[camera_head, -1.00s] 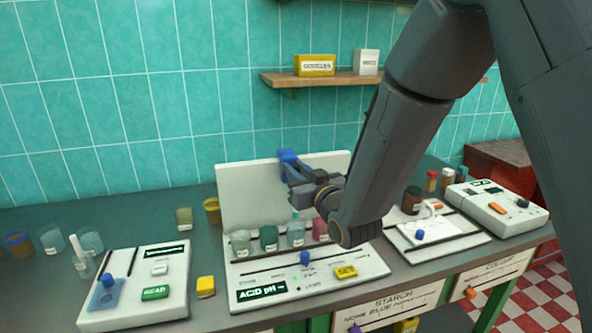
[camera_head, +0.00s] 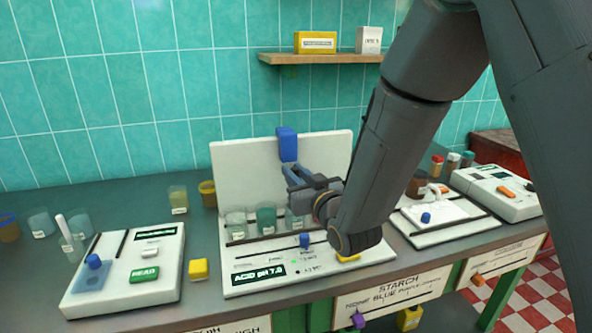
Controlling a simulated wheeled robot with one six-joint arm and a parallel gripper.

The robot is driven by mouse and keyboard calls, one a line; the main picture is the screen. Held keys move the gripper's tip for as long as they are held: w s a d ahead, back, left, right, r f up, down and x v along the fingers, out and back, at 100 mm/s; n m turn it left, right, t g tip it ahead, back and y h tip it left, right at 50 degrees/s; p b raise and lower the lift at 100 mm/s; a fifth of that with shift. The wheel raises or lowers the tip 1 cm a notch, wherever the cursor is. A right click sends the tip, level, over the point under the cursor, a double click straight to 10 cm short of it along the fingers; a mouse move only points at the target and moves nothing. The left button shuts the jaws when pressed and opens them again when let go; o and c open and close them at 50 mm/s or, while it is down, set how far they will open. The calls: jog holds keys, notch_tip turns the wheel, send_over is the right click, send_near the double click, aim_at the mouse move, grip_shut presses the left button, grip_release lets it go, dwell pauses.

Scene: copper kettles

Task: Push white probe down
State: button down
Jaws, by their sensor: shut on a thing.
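A white test stand (camera_head: 232,175) with a tall back panel stands mid-counter, and its display (camera_head: 259,274) reads "ACID pH 7.0". A blue block (camera_head: 287,145) sits at the top of the panel. My gripper (camera_head: 296,180) is in front of the panel, below the blue block and just above a clear beaker (camera_head: 294,219) in the stand's row. It is shut on what appears to be the white probe's upper part. The probe itself is mostly hidden by the gripper and beaker. A green beaker (camera_head: 266,218) and a pale one (camera_head: 236,222) stand to the left.
My forearm covers the stand's right side. A white device with a READ button (camera_head: 144,275) and a yellow block (camera_head: 198,269) are to the left. Other white devices (camera_head: 497,190) stand right. Loose beakers (camera_head: 178,199) line the back left. A shelf (camera_head: 330,59) is above.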

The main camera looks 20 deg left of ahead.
jog(key=shift+f, duration=0.3)
jog(key=c, duration=1.6)
grip_release()
jog(key=shift+f, duration=0.1)
jog(key=shift+s, duration=0.1)
jog(key=shift+r+b+v, duration=0.15)
jog(key=shift+b+v, duration=0.3)
jog(key=shift+v, duration=1.45)
jog(key=shift+r+b+v, duration=0.15)
jog(key=shift+b+v, duration=0.25)
jog(key=shift+v, duration=1.5)
jog(key=shift+d, duration=0.1)
